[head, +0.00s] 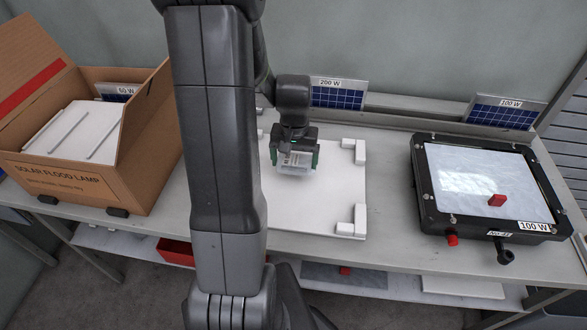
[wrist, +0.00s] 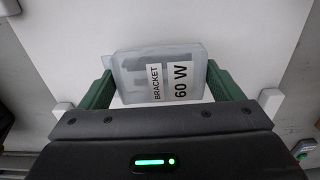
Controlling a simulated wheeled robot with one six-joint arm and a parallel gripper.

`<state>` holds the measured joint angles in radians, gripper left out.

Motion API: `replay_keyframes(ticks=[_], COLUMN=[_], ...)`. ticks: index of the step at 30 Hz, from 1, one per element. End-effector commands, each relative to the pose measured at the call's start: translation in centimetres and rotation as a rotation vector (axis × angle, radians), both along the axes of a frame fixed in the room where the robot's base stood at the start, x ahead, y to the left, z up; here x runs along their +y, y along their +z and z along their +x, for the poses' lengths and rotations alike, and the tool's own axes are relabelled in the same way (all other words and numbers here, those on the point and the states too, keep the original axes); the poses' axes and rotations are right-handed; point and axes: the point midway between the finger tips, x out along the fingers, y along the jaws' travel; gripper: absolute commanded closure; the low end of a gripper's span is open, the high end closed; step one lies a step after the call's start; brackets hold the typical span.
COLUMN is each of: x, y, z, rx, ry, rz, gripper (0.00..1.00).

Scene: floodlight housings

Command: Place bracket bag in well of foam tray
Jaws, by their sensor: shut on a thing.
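My gripper (head: 296,150) is shut on the bracket bag (head: 293,165), a translucent pouch with a white label. In the wrist view the bag (wrist: 133,68) sits between the two green fingers, and its label reads "BRACKET 60 W". Grey shapes show through the plastic. The bag is over a white board (head: 325,205) with raised white corner blocks; I cannot tell how far above it. A white foam-like piece (head: 72,130) with thin ridges lies in the open cardboard box at left. I cannot make out a clear well, nor which white piece is the foam tray.
The cardboard box (head: 75,185), marked "SOLAR FLOOD LAMP", has raised flaps. Solar panels labelled 200 W (head: 338,98) and 100 W (head: 502,113) stand behind. My arm hides the bench's left middle.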

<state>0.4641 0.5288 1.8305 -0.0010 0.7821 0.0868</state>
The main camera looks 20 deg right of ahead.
Motion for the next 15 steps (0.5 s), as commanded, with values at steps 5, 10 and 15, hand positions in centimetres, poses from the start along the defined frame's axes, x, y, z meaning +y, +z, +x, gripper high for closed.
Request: replay_keyframes(ticks=[5,10,15], x=[0.1,0.0,0.0], y=[-2.2,-3.9,-4.0], z=[-0.1,0.0,0.0], rx=[0.004,0.001,-0.001], ry=[0.0,0.0,0.0], rz=[0.003,0.001,-0.001], gripper=[0.4,0.4,0.4])
